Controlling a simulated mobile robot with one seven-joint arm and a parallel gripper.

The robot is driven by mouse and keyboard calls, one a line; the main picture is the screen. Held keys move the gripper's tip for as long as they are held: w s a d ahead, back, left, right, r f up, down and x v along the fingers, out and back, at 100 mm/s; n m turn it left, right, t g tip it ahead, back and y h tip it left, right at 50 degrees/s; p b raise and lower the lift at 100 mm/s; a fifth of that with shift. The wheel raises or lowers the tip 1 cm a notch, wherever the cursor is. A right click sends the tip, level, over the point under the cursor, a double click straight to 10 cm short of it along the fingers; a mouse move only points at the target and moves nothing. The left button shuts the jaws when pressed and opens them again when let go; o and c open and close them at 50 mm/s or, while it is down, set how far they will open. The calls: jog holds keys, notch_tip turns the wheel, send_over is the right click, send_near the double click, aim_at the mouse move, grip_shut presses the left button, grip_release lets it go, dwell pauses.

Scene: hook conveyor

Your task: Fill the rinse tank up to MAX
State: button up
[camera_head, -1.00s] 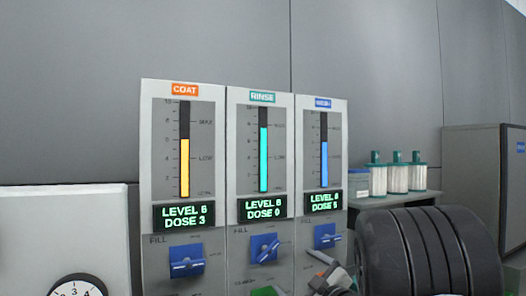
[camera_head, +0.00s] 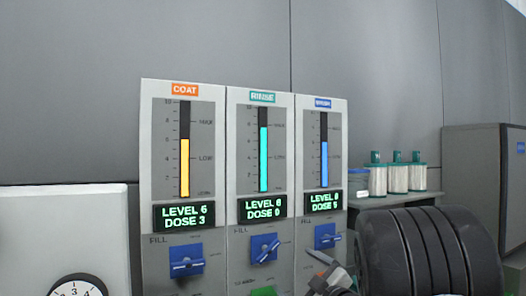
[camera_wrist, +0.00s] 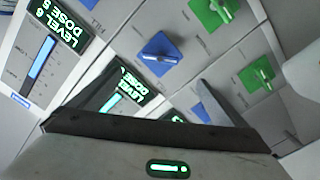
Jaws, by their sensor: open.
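The rinse panel (camera_head: 234,165) stands between the coat and wash panels. Its teal gauge bar (camera_head: 264,160) reaches about the upper MAX mark. Its green display (camera_head: 263,209) shows a level, blurred between 6 and 8, and dose 0. Its blue fill knob (camera_head: 264,248) is turned diagonally; it also shows in the wrist view (camera_wrist: 158,55). A green knob (camera_head: 264,292) sits below. My gripper (camera_wrist: 160,80) is open and empty, its fingers spread in front of the panels, the rinse fill knob in view just beyond them. In the head view my gripper (camera_head: 322,270) is partly cut off.
The coat panel's fill knob (camera_head: 186,260) and the wash panel's fill knob (camera_head: 327,236) sit close on either side. Filter cartridges (camera_head: 397,178) stand on a shelf at the right. A dial box (camera_head: 75,235) is at the left.

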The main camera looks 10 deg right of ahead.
aim_at(269, 251)
jog(key=p, duration=0.4)
jog(key=shift+d, duration=0.1)
jog(key=shift+r+p, duration=0.15)
jog(key=shift+p, duration=0.4)
jog(key=x, duration=0.8)
jog(key=p+x, duration=0.1)
jog(key=x, duration=0.8)
jog(key=shift+w+a, duration=0.15)
jog(key=shift+a, duration=0.15)
jog(key=c, duration=1)
jog(key=shift+c, duration=0.2)
